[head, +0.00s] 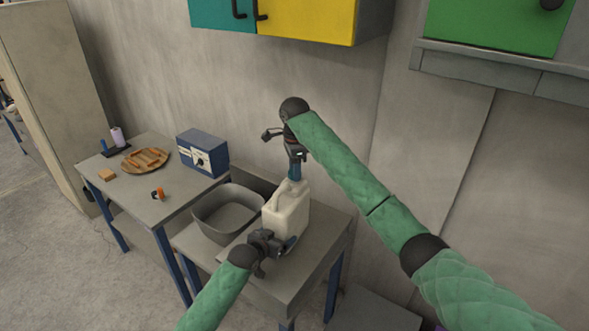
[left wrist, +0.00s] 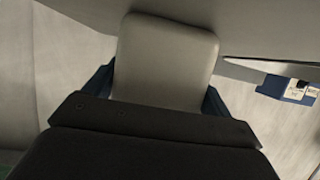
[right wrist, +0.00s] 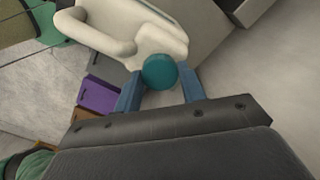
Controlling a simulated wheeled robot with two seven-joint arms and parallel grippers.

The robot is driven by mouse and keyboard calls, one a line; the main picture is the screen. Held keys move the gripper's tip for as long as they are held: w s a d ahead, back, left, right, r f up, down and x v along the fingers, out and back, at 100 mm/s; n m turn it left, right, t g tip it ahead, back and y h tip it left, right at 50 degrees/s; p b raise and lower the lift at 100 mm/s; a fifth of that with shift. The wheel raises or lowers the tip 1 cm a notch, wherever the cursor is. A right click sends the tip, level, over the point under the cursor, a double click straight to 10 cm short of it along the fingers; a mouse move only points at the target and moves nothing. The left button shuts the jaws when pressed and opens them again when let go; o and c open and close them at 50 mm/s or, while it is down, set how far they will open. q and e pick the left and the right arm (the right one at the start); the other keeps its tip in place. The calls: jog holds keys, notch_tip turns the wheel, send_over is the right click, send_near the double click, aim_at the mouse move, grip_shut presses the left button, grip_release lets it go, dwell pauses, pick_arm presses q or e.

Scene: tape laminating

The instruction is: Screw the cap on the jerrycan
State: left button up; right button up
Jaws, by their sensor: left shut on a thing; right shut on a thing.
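The cream jerrycan (head: 288,214) stands upright on the grey table, with its handle and neck at the top. It fills the middle of the left wrist view (left wrist: 166,55), between the blue fingers. My left gripper (head: 287,244) is shut on the jerrycan's lower body from the front. My right gripper (head: 295,174) points down over the neck and is shut on the round teal cap (right wrist: 158,71). In the right wrist view the cap lies between the blue fingers and overlaps the jerrycan's top. The neck is hidden, so I cannot tell how the cap sits on it.
A grey basin (head: 228,213) stands left of the jerrycan. The left table (head: 135,200) holds a blue box (head: 203,153), a round wooden tray (head: 145,160) and small items. Wall cabinets (head: 305,20) hang above. The wall is close behind the table.

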jog(key=m, duration=0.4)
jog(key=shift+w+m, duration=0.1)
jog(key=shift+m, duration=0.2)
jog(key=m, duration=0.3)
jog(key=shift+d+m, duration=0.1)
jog(key=shift+m, duration=0.3)
jog(key=o, duration=0.9)
jog(key=shift+o, duration=0.2)
jog(key=shift+r, duration=2.25)
jog(key=shift+c, duration=0.2)
